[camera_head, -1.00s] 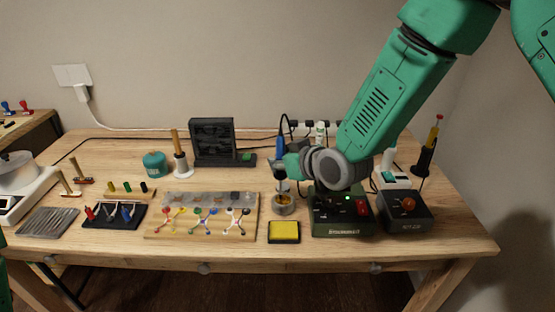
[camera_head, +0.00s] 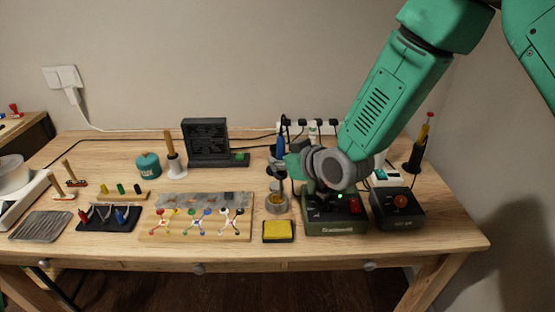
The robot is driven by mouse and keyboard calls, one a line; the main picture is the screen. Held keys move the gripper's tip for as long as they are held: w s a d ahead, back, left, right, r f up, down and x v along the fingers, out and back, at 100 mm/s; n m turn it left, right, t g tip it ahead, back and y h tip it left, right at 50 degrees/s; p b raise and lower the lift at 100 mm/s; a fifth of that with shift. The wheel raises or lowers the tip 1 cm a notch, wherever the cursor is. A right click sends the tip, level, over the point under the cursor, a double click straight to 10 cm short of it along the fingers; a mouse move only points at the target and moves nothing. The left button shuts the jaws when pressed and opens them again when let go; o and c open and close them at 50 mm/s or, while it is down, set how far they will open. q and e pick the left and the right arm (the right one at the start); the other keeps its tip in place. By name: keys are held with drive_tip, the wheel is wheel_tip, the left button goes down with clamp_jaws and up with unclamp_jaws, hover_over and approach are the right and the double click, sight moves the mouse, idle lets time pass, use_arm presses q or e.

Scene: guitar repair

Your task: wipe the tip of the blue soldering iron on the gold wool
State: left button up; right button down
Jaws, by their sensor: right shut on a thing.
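The blue soldering iron (camera_head: 280,149) stands roughly upright in my right gripper (camera_head: 277,172), its blue handle showing above the dark fingers. My right gripper is shut on it. The gold wool (camera_head: 277,199) sits in a small round metal holder (camera_head: 276,209) directly below the gripper. The iron's tip is hidden or too small to make out, so I cannot tell whether it touches the wool. My left gripper is not in view.
A green soldering station (camera_head: 333,228) stands right of the wool, under my right wrist. A yellow sponge (camera_head: 278,230) lies in front. A component board (camera_head: 196,226) is at the left. A second dark station (camera_head: 397,216) stands farther right.

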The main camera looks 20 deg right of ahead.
drive_tip(key=shift+a, duration=0.3)
drive_tip(key=shift+w+a+p, duration=0.25)
drive_tip(key=shift+a+p, duration=0.05)
drive_tip(key=shift+a, duration=0.4)
wheel_tip(320, 180, up, 7)
drive_tip(key=p, duration=0.5)
drive_tip(key=shift+p, duration=0.3)
drive_tip(key=d+r+p, duration=0.2)
drive_tip(key=d, duration=0.6)
drive_tip(key=shift+p, duration=0.35)
idle(0.4)
